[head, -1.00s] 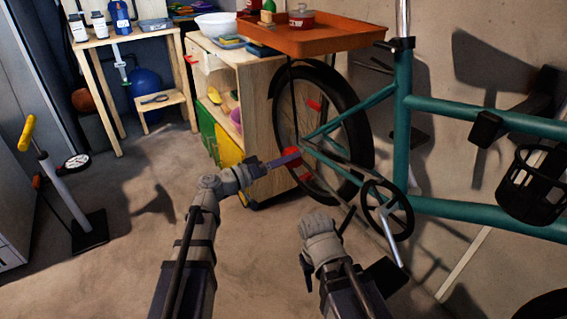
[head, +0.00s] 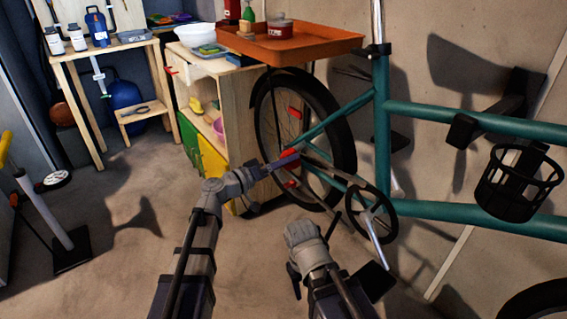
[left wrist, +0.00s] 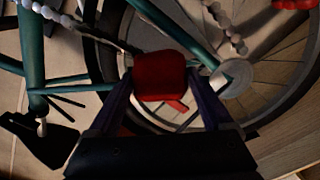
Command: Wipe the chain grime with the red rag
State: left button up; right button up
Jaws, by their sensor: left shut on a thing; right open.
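My left gripper (head: 288,160) is shut on the red rag (left wrist: 160,77), which is bunched between its fingers in the left wrist view. In the head view the rag is a small red patch at the fingertips, beside the rear wheel and the lower frame tubes of the teal bicycle (head: 382,150). The chain (left wrist: 226,28) shows as grey beads beyond the rag, near a round silver disc (left wrist: 236,76). I cannot make out the grime or whether the rag touches the chain. My right gripper (head: 300,236) is lower, empty and open, its fingers mostly hidden.
The crank and pedal (head: 376,282) stick out close to my right gripper. An orange tray (head: 325,45) is above the rear wheel (head: 340,110). A wooden cabinet (head: 240,110) stands behind the wheel. A floor pump (head: 45,215) is at left; the floor between is clear.

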aim_at(293, 165)
pick_arm(q)
jog(key=shift+x, duration=1)
dwell(0.5)
jog(key=shift+s+d+r+p, duration=0.2)
jog(key=shift+s+d, duration=0.2)
jog(key=shift+s, duration=0.25)
jog(key=shift+s+d+r+p, duration=0.15)
jog(key=shift+s+d, duration=0.25)
jog(key=shift+s, duration=0.25)
jog(key=shift+d, duration=0.1)
jog(key=shift+s, duration=0.1)
jog(key=shift+s+d+r+p, duration=0.15)
jog(key=shift+s+d, duration=0.35)
jog(key=shift+s, duration=0.05)
jog(key=shift+s+d+r+p, duration=0.15)
jog(key=shift+s+d, duration=0.4)
jog(key=shift+s, duration=0.05)
jog(key=shift+s, duration=0.15)
jog(key=shift+s+d+r+p, duration=0.2)
jog(key=shift+s+d, duration=0.2)
jog(key=shift+s, duration=0.2)
jog(key=shift+s+d+r+p, duration=0.15)
jog(key=shift+s+d, duration=0.3)
jog(key=shift+s, duration=0.15)
